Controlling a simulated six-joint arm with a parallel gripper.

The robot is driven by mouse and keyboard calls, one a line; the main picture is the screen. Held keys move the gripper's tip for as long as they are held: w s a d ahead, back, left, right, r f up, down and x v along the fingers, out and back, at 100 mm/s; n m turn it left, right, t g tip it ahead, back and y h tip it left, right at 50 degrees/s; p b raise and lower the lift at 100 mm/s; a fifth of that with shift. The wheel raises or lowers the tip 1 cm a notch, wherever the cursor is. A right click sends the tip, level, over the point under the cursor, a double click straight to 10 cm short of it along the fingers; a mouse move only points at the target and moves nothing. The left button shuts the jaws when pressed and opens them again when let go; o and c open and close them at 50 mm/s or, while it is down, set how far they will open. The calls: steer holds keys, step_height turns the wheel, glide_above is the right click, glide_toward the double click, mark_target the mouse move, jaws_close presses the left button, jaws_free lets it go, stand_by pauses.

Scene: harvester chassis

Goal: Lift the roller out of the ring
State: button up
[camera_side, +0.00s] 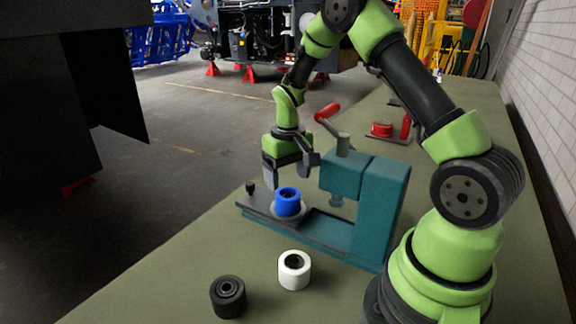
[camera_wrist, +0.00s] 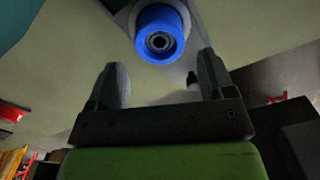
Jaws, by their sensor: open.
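The blue roller (camera_side: 287,200) stands upright in a grey ring (camera_side: 304,210) on the dark base plate of a teal press. In the wrist view the blue roller (camera_wrist: 161,34) shows from above, with a dark bore at its middle. The pale ring (camera_wrist: 127,14) shows partly around it. My gripper (camera_side: 288,178) is above and close to the blue roller, pointing down. In the wrist view my gripper's two fingers (camera_wrist: 161,73) are spread apart with nothing between them. The roller lies beyond the fingertips, near the top of that picture.
The teal press (camera_side: 377,205) with a red-handled lever (camera_side: 328,112) stands just right of the roller. A white roller (camera_side: 294,270) and a black roller (camera_side: 228,297) stand on the green bench in front. A red part (camera_side: 381,130) lies farther back.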

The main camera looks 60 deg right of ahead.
mark_target(288, 196)
steer(key=shift+f, duration=3.3)
steer(key=shift+r, duration=0.1)
stand_by(0.5)
steer(key=c, duration=0.7)
steer(key=shift+r, duration=3.5)
steer(key=shift+c, duration=0.2)
